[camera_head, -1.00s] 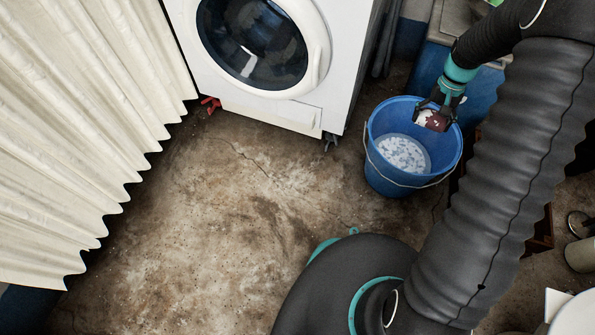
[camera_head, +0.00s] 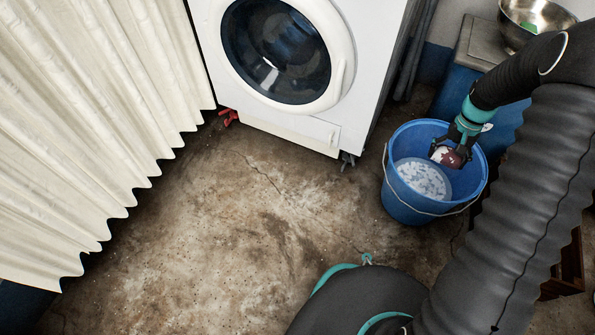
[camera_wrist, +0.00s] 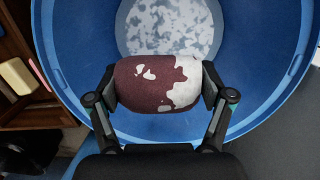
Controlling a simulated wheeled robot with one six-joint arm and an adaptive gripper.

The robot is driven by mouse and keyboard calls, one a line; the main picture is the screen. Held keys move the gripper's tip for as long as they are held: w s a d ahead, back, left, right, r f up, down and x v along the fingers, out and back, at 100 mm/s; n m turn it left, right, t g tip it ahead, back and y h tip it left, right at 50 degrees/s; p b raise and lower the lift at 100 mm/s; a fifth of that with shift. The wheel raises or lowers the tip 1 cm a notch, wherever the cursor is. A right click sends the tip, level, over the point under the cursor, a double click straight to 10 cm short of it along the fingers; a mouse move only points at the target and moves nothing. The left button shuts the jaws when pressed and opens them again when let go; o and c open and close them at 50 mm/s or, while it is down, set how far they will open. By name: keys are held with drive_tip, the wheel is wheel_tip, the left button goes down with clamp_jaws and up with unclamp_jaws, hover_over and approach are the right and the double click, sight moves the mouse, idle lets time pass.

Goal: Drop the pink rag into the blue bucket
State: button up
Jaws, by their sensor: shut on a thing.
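The blue bucket (camera_head: 407,207) stands on the floor to the right of the washing machine, with pale, speckled contents at its bottom. My gripper (camera_head: 451,153) is over the bucket's opening, towards its far right side. It is shut on a rolled or bunched rag (camera_head: 456,160), which looks dark maroon with white patches rather than plain pink. In the wrist view the rag (camera_wrist: 145,92) sits crosswise between both fingers, with the bucket's blue inner wall (camera_wrist: 82,62) around and below it. I cannot tell exactly how far it is below the rim.
A white washing machine (camera_head: 320,128) stands at the back. A cream curtain (camera_head: 95,130) hangs at the left. A metal bowl (camera_head: 530,32) with something green rests at the upper right. The stained floor (camera_head: 240,220) in the middle is clear.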

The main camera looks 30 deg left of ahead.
drive_tip(key=o, duration=0.9)
drive_tip(key=shift+o, duration=0.2)
drive_tip(key=shift+r, duration=0.1)
wheel_tip(320, 180, up, 12)
drive_tip(key=w, duration=0.1)
drive_tip(key=shift+w, duration=0.35)
